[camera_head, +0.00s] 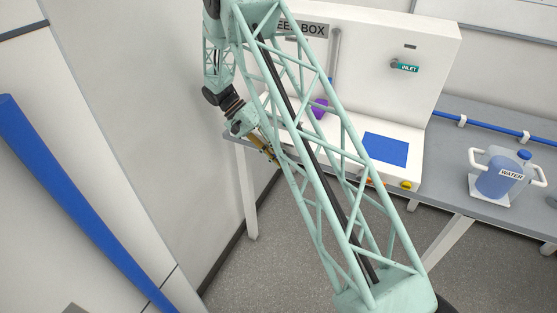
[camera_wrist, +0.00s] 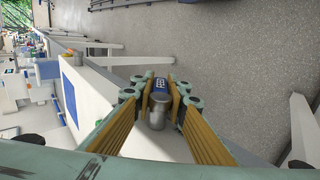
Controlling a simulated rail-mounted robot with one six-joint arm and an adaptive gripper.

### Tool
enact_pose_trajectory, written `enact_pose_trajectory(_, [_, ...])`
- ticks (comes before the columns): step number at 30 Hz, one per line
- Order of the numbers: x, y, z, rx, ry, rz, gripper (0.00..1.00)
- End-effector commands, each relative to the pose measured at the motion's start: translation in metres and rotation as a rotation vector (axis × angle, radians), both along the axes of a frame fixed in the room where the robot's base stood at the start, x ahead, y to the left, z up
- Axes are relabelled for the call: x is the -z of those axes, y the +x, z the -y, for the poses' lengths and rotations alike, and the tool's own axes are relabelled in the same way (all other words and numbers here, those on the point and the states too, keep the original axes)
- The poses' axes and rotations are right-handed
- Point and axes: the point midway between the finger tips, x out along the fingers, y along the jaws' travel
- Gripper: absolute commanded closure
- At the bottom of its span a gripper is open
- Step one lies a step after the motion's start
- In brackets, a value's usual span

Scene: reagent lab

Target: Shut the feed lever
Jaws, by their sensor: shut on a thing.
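The white feed box (camera_head: 437,70) stands on a bench in the head view, its sign partly hidden by my arm. My gripper (camera_head: 268,153) is low at the left front of the box. In the wrist view my gripper (camera_wrist: 160,90) is shut on a grey metal cylinder (camera_wrist: 157,117) with a blue, white-marked end between the yellow fingers. I cannot tell whether this is the feed lever. No other part clearly reads as the lever; my arm hides much of the box front.
A green INLET tag (camera_head: 407,68) and a blue panel (camera_head: 386,149) are on the box, with a yellow button (camera_head: 406,185) at its front edge. A water jug (camera_head: 497,180) stands on the bench at right. A wall is close to the left; floor in front is clear.

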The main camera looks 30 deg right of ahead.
Motion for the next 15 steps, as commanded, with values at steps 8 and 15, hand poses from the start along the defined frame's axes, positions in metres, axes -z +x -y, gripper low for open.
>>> enact_pose_trajectory(8, [0.0, -0.0001, -0.0002, 0.0, 0.0, 0.0, 0.74])
enact_pose_trajectory(15, [-0.0004, 0.0002, -0.0004, 0.0, 0.0, 0.0, 0.74])
